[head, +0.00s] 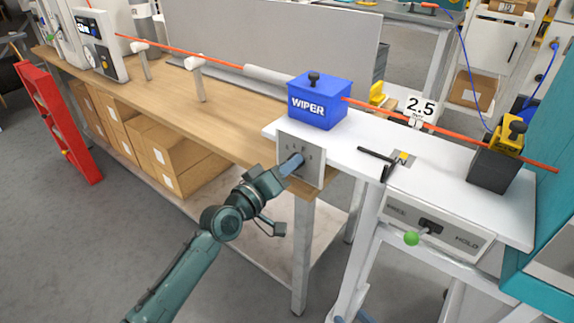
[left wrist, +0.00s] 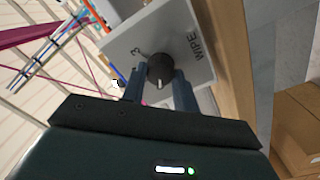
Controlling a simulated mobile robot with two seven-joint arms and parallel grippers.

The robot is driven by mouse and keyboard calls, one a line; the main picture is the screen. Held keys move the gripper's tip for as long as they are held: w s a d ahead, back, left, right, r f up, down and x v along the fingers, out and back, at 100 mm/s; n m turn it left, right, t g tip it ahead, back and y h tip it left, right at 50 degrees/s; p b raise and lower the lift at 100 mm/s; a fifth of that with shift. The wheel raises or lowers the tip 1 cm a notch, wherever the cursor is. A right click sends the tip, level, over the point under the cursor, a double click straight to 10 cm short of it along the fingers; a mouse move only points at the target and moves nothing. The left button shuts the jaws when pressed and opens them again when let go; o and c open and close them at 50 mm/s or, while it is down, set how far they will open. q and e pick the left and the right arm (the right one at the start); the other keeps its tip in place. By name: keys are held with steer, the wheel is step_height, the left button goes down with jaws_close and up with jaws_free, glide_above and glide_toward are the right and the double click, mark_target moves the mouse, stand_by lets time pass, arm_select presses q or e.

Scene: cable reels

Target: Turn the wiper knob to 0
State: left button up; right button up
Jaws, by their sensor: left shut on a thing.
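The wiper knob (left wrist: 160,66) is a dark round knob on a light grey panel (left wrist: 122,42) marked "WIPE…". My left gripper (left wrist: 160,84) has its two blue-grey fingers on either side of the knob, shut on it. A pale pointer mark shows on the knob's edge facing my gripper. One figure, apparently a 3, shows on the panel; the other marks are hidden or too small to read. In the head view, my left gripper (head: 292,165) reaches the panel (head: 317,173) and covers the knob. My right gripper is not in view.
A blue WIPER box (head: 320,103) sits above the panel, with an orange cable (head: 385,112) running through it. A 2.5 sign (head: 420,110) stands behind the white bench (head: 450,190). A wooden table (head: 228,118) extends left.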

stand_by(0.5)
arm_select(q)
steer(key=o, duration=1)
steer(key=shift+c, duration=0.2)
steer(key=v, duration=1.3)
steer(key=shift+s+a, duration=0.15)
